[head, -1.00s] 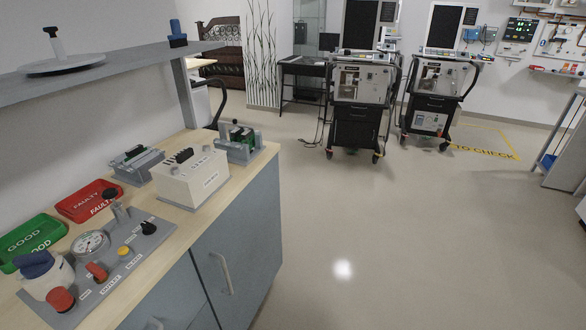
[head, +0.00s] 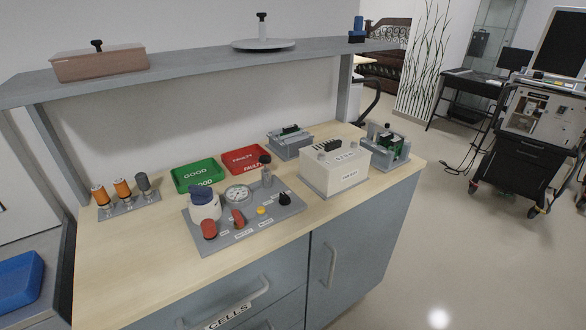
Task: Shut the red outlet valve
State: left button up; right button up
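A grey panel (head: 225,243) lies on the wooden bench top. On it a red lever handle (head: 239,218), seemingly the red outlet valve, stands at the front middle, with a label in front too small to read. A red knob (head: 209,229) sits left of it, in front of a white pot with a dark blue top (head: 204,202). A round gauge (head: 237,193) is behind the lever. A yellow button (head: 262,211) and a black knob (head: 285,199) are to its right. Whether the valve is open or shut I cannot tell. Neither of my grippers shows.
A green GOOD tray (head: 198,175) and a red FAULTY tray (head: 245,159) lie behind the panel. A cream box (head: 335,171) stands right of it. A grey shelf (head: 200,63) overhangs the back of the bench. The bench top's front left (head: 130,265) is bare.

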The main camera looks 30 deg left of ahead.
aim_at(236, 214)
jog(key=u, duration=1.3)
jog(key=i+l+u, duration=0.2)
jog(key=l+u, duration=0.25)
jog(key=k+l, duration=0.05)
jog(key=l, duration=0.05)
